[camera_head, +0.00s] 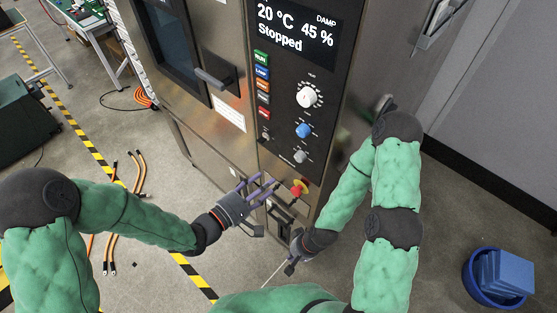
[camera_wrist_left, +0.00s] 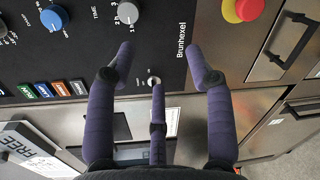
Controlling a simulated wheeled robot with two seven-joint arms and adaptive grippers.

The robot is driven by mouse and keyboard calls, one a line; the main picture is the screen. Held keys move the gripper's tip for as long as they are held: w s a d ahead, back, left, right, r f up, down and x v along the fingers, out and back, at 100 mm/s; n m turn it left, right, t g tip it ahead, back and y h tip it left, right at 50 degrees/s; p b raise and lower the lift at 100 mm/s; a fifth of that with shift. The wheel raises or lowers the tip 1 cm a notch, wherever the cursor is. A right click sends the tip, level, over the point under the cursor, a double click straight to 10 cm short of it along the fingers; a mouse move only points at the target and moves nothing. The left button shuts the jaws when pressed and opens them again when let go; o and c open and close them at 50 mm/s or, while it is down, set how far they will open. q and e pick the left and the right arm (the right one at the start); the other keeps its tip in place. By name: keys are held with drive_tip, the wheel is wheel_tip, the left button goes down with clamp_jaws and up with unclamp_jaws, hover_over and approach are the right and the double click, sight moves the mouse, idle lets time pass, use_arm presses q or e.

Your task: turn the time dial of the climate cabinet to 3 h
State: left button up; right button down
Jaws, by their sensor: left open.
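The time dial (camera_head: 300,156) is the small grey knob at the bottom of the climate cabinet's (camera_head: 292,168) control panel. In the left wrist view the time dial (camera_wrist_left: 128,13) shows at the top edge beside the word TIME, partly cut off; its setting is unclear. My left gripper (camera_head: 266,187) is open and empty in front of the panel's lower part, below and left of the dial. In the left wrist view its purple fingers (camera_wrist_left: 160,58) are spread, apart from the dial. My right gripper (camera_head: 292,264) hangs low by the cabinet's lower front; its fingers are too small to judge.
The blue dial (camera_head: 303,130) and larger white dial (camera_head: 309,97) sit above the time dial. A red emergency button (camera_head: 298,189) is just below. The display (camera_head: 292,28) reads 20 °C, 45 %, Stopped. A door handle (camera_head: 213,79) juts out at the left.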

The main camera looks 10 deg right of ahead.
sight(297, 159)
use_arm(q)
drive_tip(key=shift+n+h, duration=0.4)
drive_tip(key=shift+h, duration=0.3)
drive_tip(key=w+d+r, duration=0.1)
drive_tip(key=d, duration=0.2)
drive_tip(key=w+d+r, duration=0.1)
drive_tip(key=w+d, duration=0.1)
drive_tip(key=d, duration=0.1)
drive_tip(key=w+d+r+b, duration=0.1)
drive_tip(key=d, duration=0.2)
drive_tip(key=shift+w+d, duration=0.1)
drive_tip(key=shift+w, duration=0.15)
clamp_jaws()
